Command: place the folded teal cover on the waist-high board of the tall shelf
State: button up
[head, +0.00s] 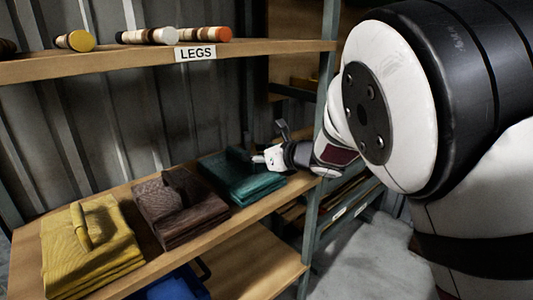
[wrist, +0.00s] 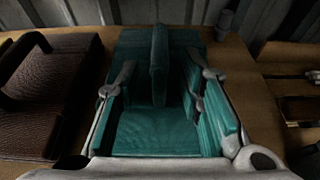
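The folded teal cover (head: 240,177) lies at the right end of the middle board (head: 240,221) of the shelf, beside the brown cover. It has an upright ridge on top, which shows in the wrist view (wrist: 159,72). My gripper (head: 268,157) is at the right side of the teal cover in the head view. In the wrist view my gripper (wrist: 163,84) has its fingers spread, one on each side of the ridge, with gaps visible between. Whether the fingertips touch the cover's top cannot be told.
A brown folded cover (head: 180,208) and a yellow folded cover (head: 88,250) lie left on the same board. An upper board (head: 130,63) labelled LEGS holds several turned legs. A shelf post (head: 313,205) stands close right of my gripper. A blue bin (head: 175,287) is below.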

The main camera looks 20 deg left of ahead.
jog(key=w+d+r+m+t+h, duration=0.1)
jog(key=d+r+m+t+h, duration=0.2)
jog(key=d, duration=0.5)
jog(key=w+d+r+m+t, duration=0.1)
jog(key=w+d+r+m, duration=0.15)
jog(key=d+m, duration=0.4)
jog(key=w+d+r+m+t+h, duration=0.1)
jog(key=d+r+m+t+h, duration=0.2)
jog(key=d, duration=0.5)
jog(key=s+d+r+m+g+h, duration=0.1)
jog(key=s+d+m+h, duration=0.25)
jog(key=d+m, duration=0.45)
jog(key=s+d+m+g+h, duration=0.15)
jog(key=s+d+m, duration=0.35)
jog(key=d, duration=0.5)
jog(key=s+d+f+m+g+h, duration=0.35)
jog(key=s+d+m, duration=0.65)
jog(key=s+m, duration=0.4)
jog(key=s+f+m+g, duration=0.1)
jog(key=s+m+g, duration=0.1)
jog(key=s, duration=0.6)
jog(key=s+f+m+g+y, duration=0.1)
jog(key=s+m+g, duration=0.1)
jog(key=s+m, duration=0.3)
jog(key=s+f+m+g, duration=0.2)
jog(key=s+m, duration=0.1)
jog(key=s, duration=0.9)
jog(key=shift+a+y+p, duration=0.15)
jog(key=shift+y+p, duration=0.15)
jog(key=shift+y, duration=0.05)
